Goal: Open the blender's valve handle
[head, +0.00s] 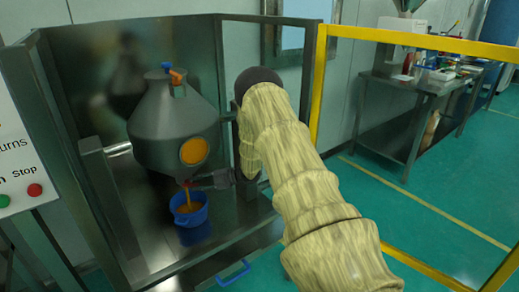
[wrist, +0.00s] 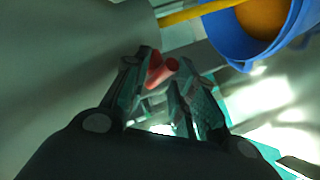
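The blender (head: 175,128) is a grey metal vessel with a round orange window, standing inside a metal frame. An orange stream (head: 188,196) falls from its bottom outlet into a blue bucket (head: 188,215) below. The red valve handle (wrist: 160,71) shows in the wrist view just ahead of and between my fingertips. My gripper (wrist: 168,78) is open, with a gap between its fingers; I cannot tell whether either finger touches the handle. In the head view my gripper (head: 192,183) reaches in from the right, beside the outlet, and the handle is mostly hidden.
A blue and orange lever (head: 174,74) sits on top of the blender. A yellow post (head: 318,85) stands right of my arm. A panel with red and green buttons (head: 35,190) is at the left. A cluttered workbench (head: 420,87) stands at the back right.

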